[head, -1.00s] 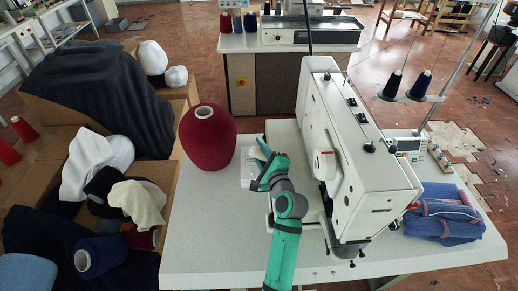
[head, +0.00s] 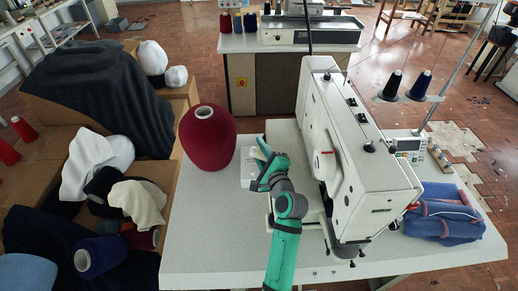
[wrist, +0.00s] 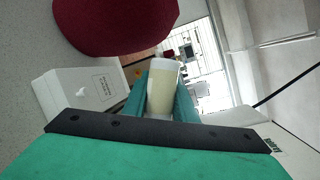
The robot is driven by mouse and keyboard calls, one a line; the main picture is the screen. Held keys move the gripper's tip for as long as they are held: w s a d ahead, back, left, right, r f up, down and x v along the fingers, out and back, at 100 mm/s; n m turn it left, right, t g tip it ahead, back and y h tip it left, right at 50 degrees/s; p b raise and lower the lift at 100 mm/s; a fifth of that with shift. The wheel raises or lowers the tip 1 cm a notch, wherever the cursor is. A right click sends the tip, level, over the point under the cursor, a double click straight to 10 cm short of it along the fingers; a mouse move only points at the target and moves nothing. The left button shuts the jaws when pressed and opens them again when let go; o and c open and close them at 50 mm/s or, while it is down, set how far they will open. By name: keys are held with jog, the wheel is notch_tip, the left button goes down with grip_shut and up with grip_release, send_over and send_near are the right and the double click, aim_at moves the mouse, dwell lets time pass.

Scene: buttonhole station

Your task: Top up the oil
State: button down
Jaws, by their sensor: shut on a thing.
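My gripper (head: 265,165) is above the white table, just left of the white buttonhole machine (head: 350,160). Its green fingers (wrist: 163,95) are shut on a pale, translucent oil bottle (wrist: 163,82) with yellowish content. In the head view, only a small pale part of the bottle (head: 263,149) shows above the fingers. A white box with small dark print (wrist: 85,92) is left of the fingers in the wrist view. The machine's oil opening cannot be made out.
A large dark red yarn cone (head: 205,140) stands behind and left of my gripper. Blue folded garments (head: 443,213) lie right of the machine. Two thread spools (head: 392,84) stand on the machine's stand. The table's front left (head: 215,245) is clear.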

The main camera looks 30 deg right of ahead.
jog(key=shift+r, duration=0.1)
notch_tip(320, 180, up, 5)
jog(key=n+g+h, duration=0.1)
jog(key=n+g, duration=0.1)
jog(key=n, duration=0.1)
jog(key=n+g+h, duration=0.1)
jog(key=n+g, duration=0.1)
jog(key=n, duration=0.2)
jog(key=shift+g+h, duration=0.4)
